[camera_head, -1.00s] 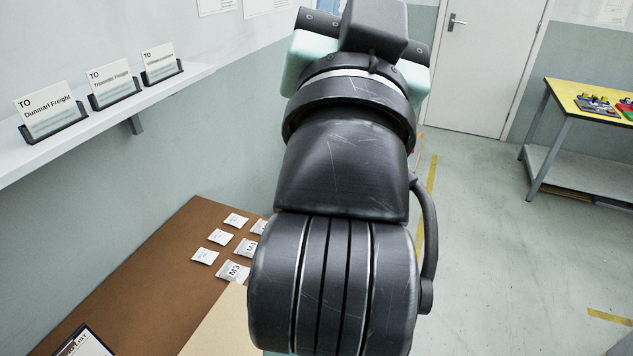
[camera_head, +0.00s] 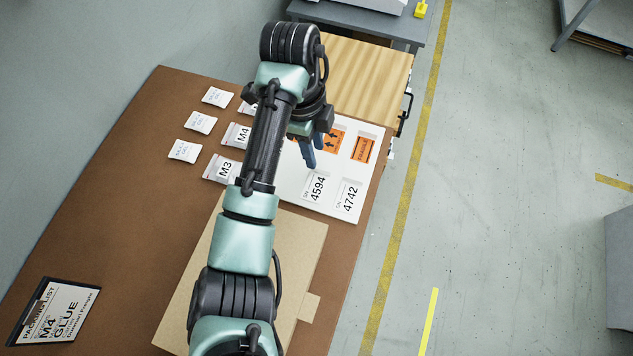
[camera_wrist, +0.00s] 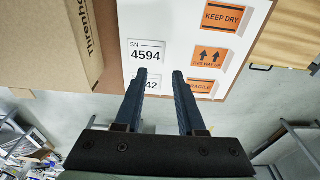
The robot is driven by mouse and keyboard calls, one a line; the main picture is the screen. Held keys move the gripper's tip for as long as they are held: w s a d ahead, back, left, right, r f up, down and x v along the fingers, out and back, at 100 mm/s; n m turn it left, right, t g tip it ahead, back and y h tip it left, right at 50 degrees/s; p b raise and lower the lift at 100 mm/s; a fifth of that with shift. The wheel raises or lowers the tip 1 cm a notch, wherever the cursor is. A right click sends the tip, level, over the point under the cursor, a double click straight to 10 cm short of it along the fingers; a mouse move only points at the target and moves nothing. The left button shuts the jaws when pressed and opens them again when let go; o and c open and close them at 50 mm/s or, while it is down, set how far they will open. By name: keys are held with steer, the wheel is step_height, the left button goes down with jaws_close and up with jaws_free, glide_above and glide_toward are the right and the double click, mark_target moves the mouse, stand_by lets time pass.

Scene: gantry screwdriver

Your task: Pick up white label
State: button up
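Two white labels lie on a white board at the table's right edge: one marked 4594 (camera_head: 316,187) and one marked 4742 (camera_head: 349,198). In the wrist view the 4594 label (camera_wrist: 146,54) shows fully, just ahead of my left fingertip. The 4742 label (camera_wrist: 153,86) shows between my fingers, partly hidden by the left one. My gripper (camera_wrist: 159,75) is open and empty, its blue fingers apart above the board. In the head view my gripper (camera_head: 307,155) is over the board, just above the labels in the picture; my arm hides part of the board.
Orange labels, including a fragile one (camera_head: 363,149) and an arrow one (camera_head: 334,139), share the white board (camera_head: 290,190). Bags marked M3 (camera_head: 222,169) and M4 (camera_head: 238,135) and several small white packets lie left.

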mark_target(321, 174)
steer(key=f, duration=0.5)
steer(key=d+f, duration=0.1)
steer(key=f, duration=0.1)
steer(key=shift+w+f, duration=0.15)
steer(key=shift+f, duration=0.25)
jaws_close()
